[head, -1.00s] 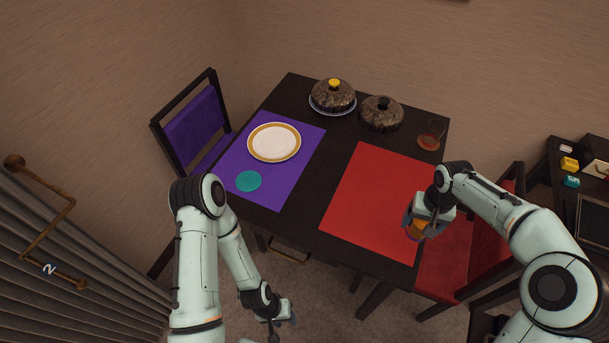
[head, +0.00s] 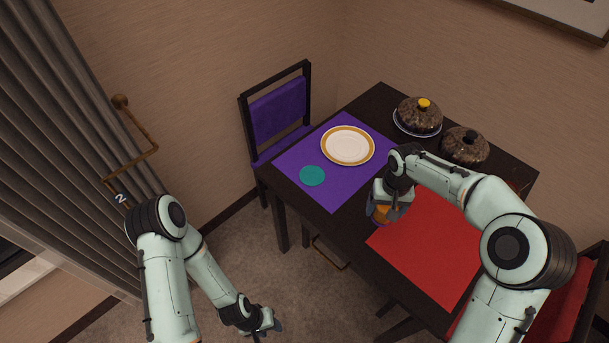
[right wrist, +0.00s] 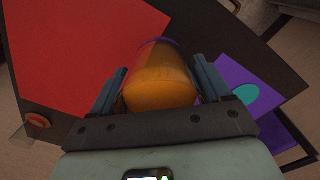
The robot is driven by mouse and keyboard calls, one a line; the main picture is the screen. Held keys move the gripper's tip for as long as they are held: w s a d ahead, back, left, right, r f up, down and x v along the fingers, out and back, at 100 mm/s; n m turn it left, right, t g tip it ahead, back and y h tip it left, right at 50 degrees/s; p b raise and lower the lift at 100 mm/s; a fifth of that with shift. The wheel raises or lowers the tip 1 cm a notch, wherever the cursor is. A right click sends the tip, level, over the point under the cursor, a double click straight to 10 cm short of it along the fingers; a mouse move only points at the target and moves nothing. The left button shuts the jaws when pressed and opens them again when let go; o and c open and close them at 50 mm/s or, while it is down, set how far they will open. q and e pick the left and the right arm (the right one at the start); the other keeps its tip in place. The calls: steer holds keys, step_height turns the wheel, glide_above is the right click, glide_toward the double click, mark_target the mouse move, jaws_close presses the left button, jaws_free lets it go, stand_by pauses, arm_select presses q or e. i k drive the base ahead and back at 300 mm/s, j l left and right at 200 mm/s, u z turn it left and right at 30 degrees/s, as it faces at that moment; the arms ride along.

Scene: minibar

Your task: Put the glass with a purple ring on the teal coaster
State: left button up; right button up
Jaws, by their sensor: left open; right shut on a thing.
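The glass with orange contents (right wrist: 160,85) is held between the fingers of my right gripper (right wrist: 160,92); a purple band shows at its far rim in the right wrist view. In the head view the right gripper (head: 384,207) holds the glass (head: 380,214) over the dark table between the purple and red mats, and the gripper partly hides it. The teal coaster (head: 312,176) lies bare on the purple mat, to the left of the held glass. It also shows in the right wrist view (right wrist: 246,94). My left gripper (head: 266,325) is open and empty, low over the floor.
A white plate with a gold rim (head: 348,146) lies on the purple mat (head: 333,194) behind the coaster. A red mat (head: 428,248) lies to the right. A purple chair (head: 277,112) stands behind left.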

mark_target(312, 174)
steer(key=i+j+u, duration=0.15)
steer(key=j+u, duration=0.15)
steer(key=j, duration=0.15)
steer(key=i+j, duration=0.2)
steer(key=j, duration=0.15)
steer(key=i+j, duration=0.2)
steer(key=j, duration=0.15)
